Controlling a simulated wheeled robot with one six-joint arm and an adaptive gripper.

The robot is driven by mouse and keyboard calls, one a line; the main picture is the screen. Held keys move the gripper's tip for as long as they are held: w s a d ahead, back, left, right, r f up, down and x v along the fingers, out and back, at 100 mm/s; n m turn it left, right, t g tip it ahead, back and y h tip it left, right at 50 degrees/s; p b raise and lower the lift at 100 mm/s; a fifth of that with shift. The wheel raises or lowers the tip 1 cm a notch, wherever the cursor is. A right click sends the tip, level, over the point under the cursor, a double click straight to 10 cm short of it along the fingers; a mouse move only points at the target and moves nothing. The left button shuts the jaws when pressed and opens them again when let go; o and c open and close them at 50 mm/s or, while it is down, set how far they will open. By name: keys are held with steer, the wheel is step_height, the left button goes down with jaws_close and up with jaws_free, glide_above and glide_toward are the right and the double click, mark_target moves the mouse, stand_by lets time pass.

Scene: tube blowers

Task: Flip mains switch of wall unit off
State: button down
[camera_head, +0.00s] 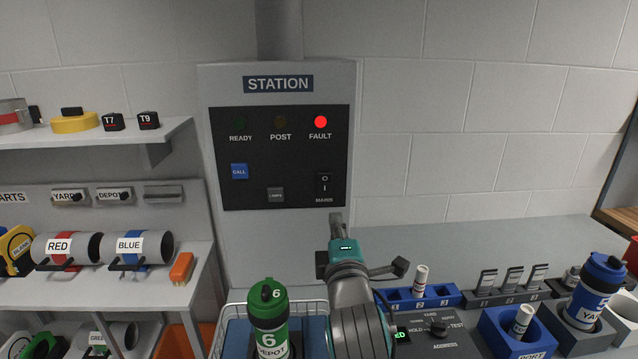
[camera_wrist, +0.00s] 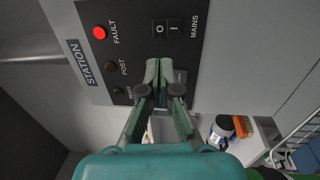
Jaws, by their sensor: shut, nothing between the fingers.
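The wall unit (camera_head: 283,229) is a grey box labelled STATION with a black panel. Its mains switch (camera_head: 324,183) is a small black rocker at the panel's lower right, marked O above and I below. Which side is pressed in, I cannot tell. The switch also shows in the wrist view (camera_wrist: 167,28), just beyond my fingertips. My gripper (camera_head: 336,217) is shut and empty, pointing up at the unit. In the head view its tips appear below the MAINS label; in the wrist view (camera_wrist: 158,66) they stand before the panel, apart from the switch.
The red FAULT lamp (camera_head: 320,122) is lit; READY and POST are dark. A blue CALL button (camera_head: 239,171) and a grey button (camera_head: 275,194) share the panel. Below are a green bottle (camera_head: 268,312), a grey control box (camera_head: 440,336) and blue holders (camera_head: 518,335). Shelves stand left.

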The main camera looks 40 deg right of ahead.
mark_target(327, 177)
steer(key=shift+w+r, duration=0.1)
steer(key=shift+w, duration=0.05)
steer(key=x, duration=1.3)
steer(key=shift+w+d+r, duration=0.1)
steer(key=shift+w+d, duration=0.2)
steer(key=shift+w+d+r, duration=0.1)
steer(key=shift+w+d, duration=0.1)
steer(key=shift+w, duration=0.05)
steer(key=shift+a, duration=0.1)
